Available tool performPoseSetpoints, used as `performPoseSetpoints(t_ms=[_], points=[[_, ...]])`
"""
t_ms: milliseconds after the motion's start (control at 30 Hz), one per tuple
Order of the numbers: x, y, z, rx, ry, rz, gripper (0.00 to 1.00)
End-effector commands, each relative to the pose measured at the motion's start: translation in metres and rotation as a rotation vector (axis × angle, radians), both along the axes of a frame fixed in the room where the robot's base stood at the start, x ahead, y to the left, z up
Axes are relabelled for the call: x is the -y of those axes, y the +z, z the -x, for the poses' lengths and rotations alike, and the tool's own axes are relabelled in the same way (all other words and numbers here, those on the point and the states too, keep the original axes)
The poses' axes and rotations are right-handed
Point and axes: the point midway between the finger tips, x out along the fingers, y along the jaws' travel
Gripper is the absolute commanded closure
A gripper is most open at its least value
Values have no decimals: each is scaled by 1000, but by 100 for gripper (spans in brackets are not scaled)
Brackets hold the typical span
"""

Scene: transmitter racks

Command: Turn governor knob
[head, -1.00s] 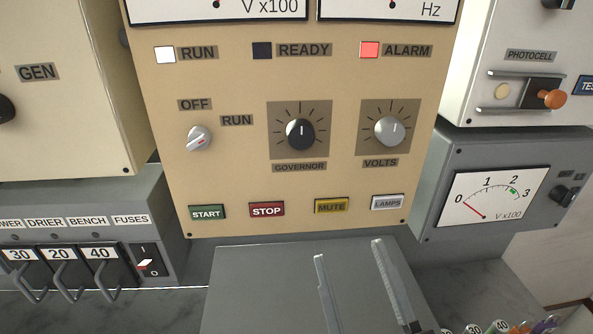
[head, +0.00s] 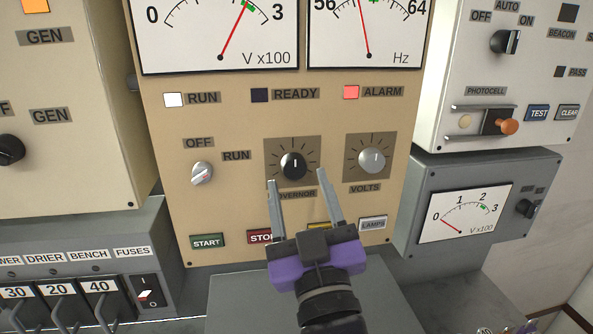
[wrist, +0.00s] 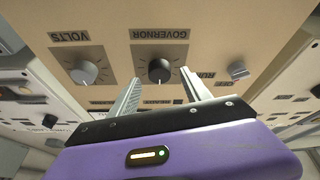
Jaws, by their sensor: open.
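The governor knob (head: 293,165) is a black round knob with a white pointer line pointing about straight up, on a brown square dial plate of the beige panel. It also shows in the wrist view (wrist: 160,70), upside down, beyond and between the fingers. My gripper (head: 296,178) is open and empty. In the head view its two grey fingertips appear just below the knob, one on either side. The fingers look apart from the knob, but the exact gap in depth cannot be told. The left finger partly covers the GOVERNOR label.
The grey volts knob (head: 372,160) is close on the right and the off/run switch (head: 202,173) on the left. START (head: 207,241), STOP, MUTE and LAMPS buttons lie below, some partly hidden by my gripper. The red ALARM light (head: 351,92) and white RUN light (head: 174,99) are lit.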

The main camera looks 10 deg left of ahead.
Motion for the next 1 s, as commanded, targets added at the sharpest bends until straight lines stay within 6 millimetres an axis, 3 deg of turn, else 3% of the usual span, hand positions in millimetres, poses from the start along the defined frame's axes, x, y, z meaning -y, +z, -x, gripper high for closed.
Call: performPoseSetpoints(t_ms=[200,500,567,800,1000], points=[[-6,8,-18,0,0,1,44],[-7,8,-21,0,0,1,44],[-7,8,-21,0,0,1,52],[-7,8,-21,0,0,0,99],[-7,8,-21,0,0,-5,100]])
